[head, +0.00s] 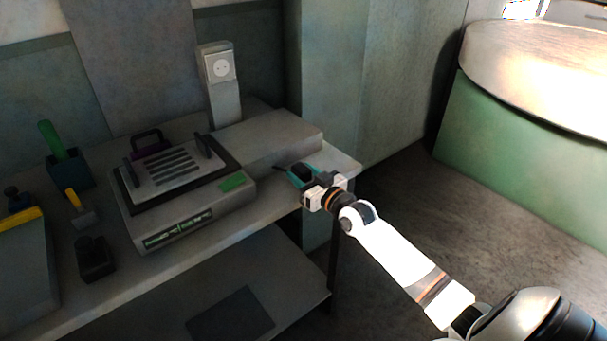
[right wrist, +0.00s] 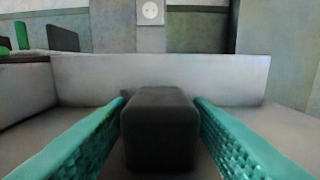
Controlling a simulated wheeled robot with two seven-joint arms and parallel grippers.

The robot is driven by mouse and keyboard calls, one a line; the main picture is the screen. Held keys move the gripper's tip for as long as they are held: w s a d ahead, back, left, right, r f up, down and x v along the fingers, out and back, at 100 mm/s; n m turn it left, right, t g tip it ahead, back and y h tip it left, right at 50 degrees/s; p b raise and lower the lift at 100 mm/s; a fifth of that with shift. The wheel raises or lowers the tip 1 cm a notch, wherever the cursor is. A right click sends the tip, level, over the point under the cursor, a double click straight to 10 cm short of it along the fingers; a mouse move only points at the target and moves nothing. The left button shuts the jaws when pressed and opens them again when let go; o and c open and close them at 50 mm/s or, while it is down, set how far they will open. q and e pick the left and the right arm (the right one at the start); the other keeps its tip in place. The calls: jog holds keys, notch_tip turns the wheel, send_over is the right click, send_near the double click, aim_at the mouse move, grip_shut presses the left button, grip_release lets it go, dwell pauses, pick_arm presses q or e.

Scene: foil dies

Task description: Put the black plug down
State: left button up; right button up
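The black plug (head: 301,172) is between the teal fingers of my right gripper (head: 297,175), at the right end of the workbench. In the right wrist view the plug (right wrist: 160,130) is a dark block in the middle, with a finger against each side. The right gripper (right wrist: 160,100) is shut on it. The plug is over or on the bare bench top just in front of a grey raised block; I cannot tell whether its underside touches the bench. My left gripper is not in view.
A grey block (head: 270,138) lies behind the gripper, with a socket post (head: 221,85) beyond. Left of it stands a slotted machine (head: 180,185) with a green label. A dark block (head: 95,258) and a green-handled tool (head: 52,139) stand further left. The bench's right edge is close.

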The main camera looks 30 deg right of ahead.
jog(key=shift+o, duration=0.4)
jog(key=shift+r, duration=0.15)
